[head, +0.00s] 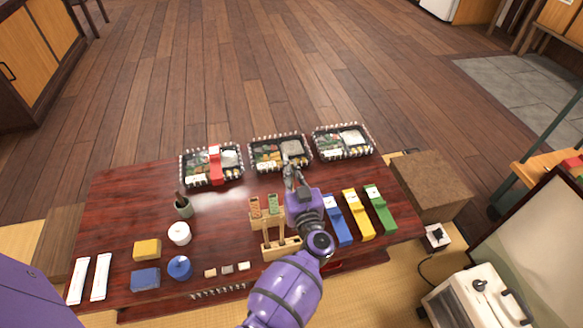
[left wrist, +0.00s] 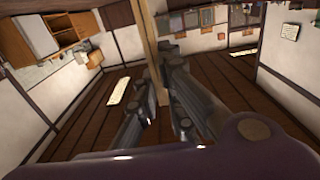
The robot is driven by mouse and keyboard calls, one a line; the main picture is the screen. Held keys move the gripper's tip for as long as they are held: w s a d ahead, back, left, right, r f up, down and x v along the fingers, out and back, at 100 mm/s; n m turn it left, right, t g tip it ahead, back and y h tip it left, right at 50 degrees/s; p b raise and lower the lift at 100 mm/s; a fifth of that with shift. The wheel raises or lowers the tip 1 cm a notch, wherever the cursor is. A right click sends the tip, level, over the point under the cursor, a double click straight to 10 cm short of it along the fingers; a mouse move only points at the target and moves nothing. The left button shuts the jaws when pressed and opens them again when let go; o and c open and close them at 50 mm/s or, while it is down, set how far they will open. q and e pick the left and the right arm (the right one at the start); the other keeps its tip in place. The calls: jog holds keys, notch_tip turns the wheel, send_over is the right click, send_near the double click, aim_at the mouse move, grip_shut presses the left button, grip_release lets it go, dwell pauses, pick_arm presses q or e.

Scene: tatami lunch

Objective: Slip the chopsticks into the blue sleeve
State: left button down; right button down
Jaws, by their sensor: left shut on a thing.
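The blue sleeve (head: 339,223) lies on the dark red table (head: 130,205), right of my left forearm. My left gripper (head: 291,168) is above the table at the near edge of the middle lunch box, left of and beyond the blue sleeve. In the left wrist view the gripper's dark fingers (left wrist: 160,98) show against the room, and the sleeve is out of sight. My right gripper is not in view.
Yellow (head: 358,214) and green (head: 380,211) sleeves lie right of the blue one. A wooden rack (head: 268,225) stands left of my wrist. Three lunch boxes line the far edge; the left box (head: 196,178) has a red sleeve (head: 215,165) across it. The table's left middle is clear.

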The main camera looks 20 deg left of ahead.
pick_arm(q)
jog(key=shift+f, duration=0.25)
jog(key=c, duration=1.3)
grip_release()
jog(key=shift+c, duration=0.2)
